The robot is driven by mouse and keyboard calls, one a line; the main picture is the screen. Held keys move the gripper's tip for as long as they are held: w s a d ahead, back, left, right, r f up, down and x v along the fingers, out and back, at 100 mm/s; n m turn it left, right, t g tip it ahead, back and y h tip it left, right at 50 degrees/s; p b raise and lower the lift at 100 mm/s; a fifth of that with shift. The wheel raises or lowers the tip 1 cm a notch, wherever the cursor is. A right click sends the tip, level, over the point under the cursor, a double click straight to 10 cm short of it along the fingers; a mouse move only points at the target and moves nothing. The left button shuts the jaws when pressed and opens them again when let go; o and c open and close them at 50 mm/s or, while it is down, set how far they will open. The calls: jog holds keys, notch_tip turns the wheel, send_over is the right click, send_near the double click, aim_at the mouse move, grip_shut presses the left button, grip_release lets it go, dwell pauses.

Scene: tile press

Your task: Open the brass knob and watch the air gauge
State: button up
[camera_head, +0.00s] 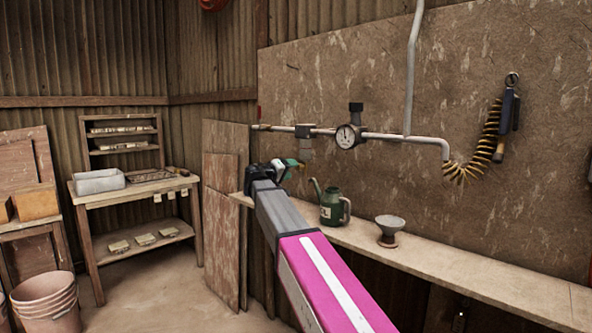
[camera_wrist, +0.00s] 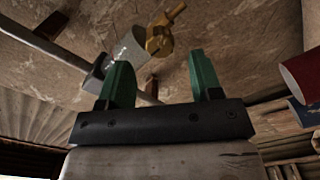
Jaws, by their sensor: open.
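The brass knob (camera_wrist: 162,36) shows at the top of the wrist view, just beyond the fingertips. I cannot pick it out surely in the head view. The round white-faced air gauge (camera_head: 347,136) sits on the grey pipe (camera_head: 385,137) along the back wall; its needle is too small to read. My gripper (camera_head: 287,166) is below and left of the gauge, in front of the wall. In the wrist view its green fingers (camera_wrist: 162,80) are spread apart with nothing between them, and the knob is ahead of the gap.
A yellow coiled hose (camera_head: 486,145) hangs at right. A workbench (camera_head: 130,192) stands left.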

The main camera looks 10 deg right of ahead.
aim_at(297, 168)
jog(key=shift+x, duration=1.9)
jog(key=shift+c, duration=0.2)
jog(key=c, duration=0.9)
